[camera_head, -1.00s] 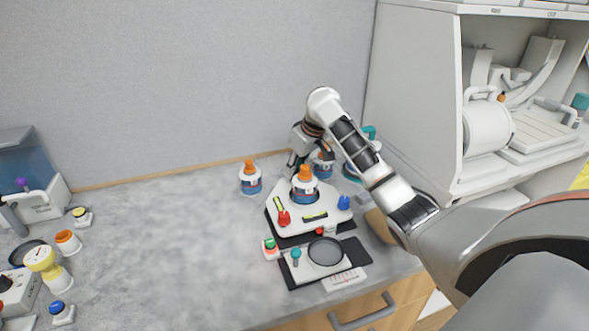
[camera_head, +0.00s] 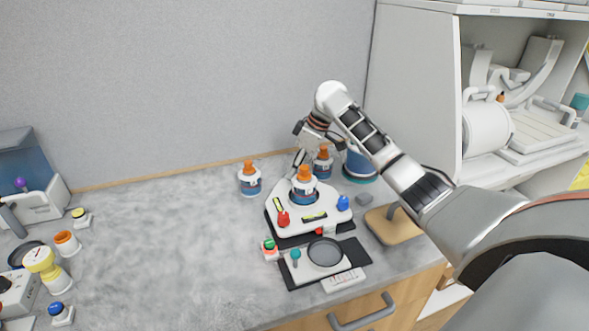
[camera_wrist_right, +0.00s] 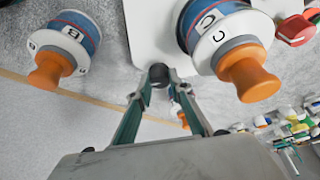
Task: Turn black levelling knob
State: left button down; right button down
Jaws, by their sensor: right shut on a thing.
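The black levelling knob (camera_wrist_right: 158,73) shows in the right wrist view at the edge of the white platform (camera_wrist_right: 150,25). My right gripper (camera_wrist_right: 160,80) has its fingertips shut on the knob, one on each side. In the head view my right gripper (camera_head: 298,163) reaches down at the back left of the white platform (camera_head: 290,230); the knob cannot be made out there. A red knob (camera_head: 283,219) and a blue knob (camera_head: 343,203) stand on the platform's front and right side. My left gripper is not in view.
A jar with an orange top (camera_head: 304,183) stands on the platform, close to my right gripper. Another such jar (camera_head: 250,181) is to its left, and a blue jar (camera_head: 360,166) behind right. The counter's left middle is clear.

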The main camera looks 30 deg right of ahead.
jog(key=c, duration=1.8)
grip_release()
jog(key=v, duration=1.2)
